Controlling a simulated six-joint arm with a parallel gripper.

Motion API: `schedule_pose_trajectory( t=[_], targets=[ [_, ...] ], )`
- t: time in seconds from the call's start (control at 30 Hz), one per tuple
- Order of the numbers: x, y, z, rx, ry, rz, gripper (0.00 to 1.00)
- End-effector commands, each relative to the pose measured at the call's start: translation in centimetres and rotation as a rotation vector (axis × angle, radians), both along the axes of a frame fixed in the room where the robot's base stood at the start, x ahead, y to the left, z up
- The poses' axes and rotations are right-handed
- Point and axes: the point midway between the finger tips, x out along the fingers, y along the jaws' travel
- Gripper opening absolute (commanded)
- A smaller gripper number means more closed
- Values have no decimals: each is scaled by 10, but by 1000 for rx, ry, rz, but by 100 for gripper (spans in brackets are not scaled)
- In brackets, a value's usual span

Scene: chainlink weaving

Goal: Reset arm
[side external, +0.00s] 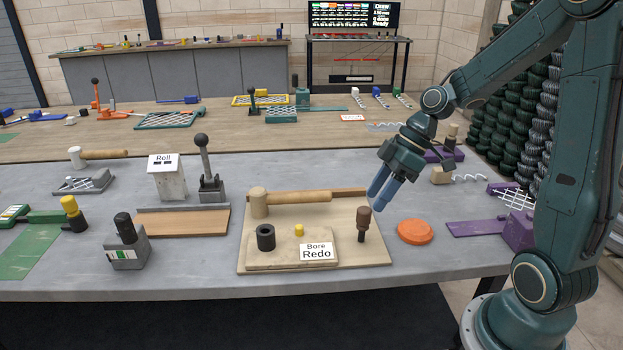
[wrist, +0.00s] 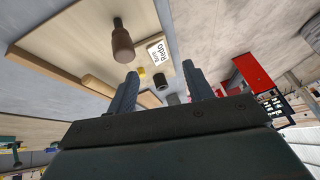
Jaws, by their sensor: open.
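My gripper (side external: 380,189) hangs at the end of my teal arm, above the right side of the bench, with its blue fingers pointing down and left. In the wrist view the two fingers (wrist: 160,88) stand well apart with nothing held between them. The nearest thing is a brown-handled peg tool (side external: 363,222), upright on the wooden board (side external: 377,257), just below and left of the fingertips. The peg tool also shows in the wrist view (wrist: 122,45). The gripper appears clear of it.
The board carries a mallet (side external: 290,197), a black cylinder (side external: 265,237), a yellow peg (side external: 299,230) and a "Bore Redo" sign (side external: 317,251). An orange disc (side external: 415,231) lies right of it. Purple fixtures (side external: 517,230) stand farther right. Bare grey bench lies along the front edge.

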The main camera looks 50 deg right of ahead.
Motion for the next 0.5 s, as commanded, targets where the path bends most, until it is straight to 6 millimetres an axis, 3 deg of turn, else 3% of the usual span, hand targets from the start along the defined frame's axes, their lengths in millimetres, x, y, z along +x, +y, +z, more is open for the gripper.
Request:
schedule_pose_trajectory(
  t=[0.5],
  targets=[
    [-49, 46, 59, -207, 53, -255, 51]
  ],
)
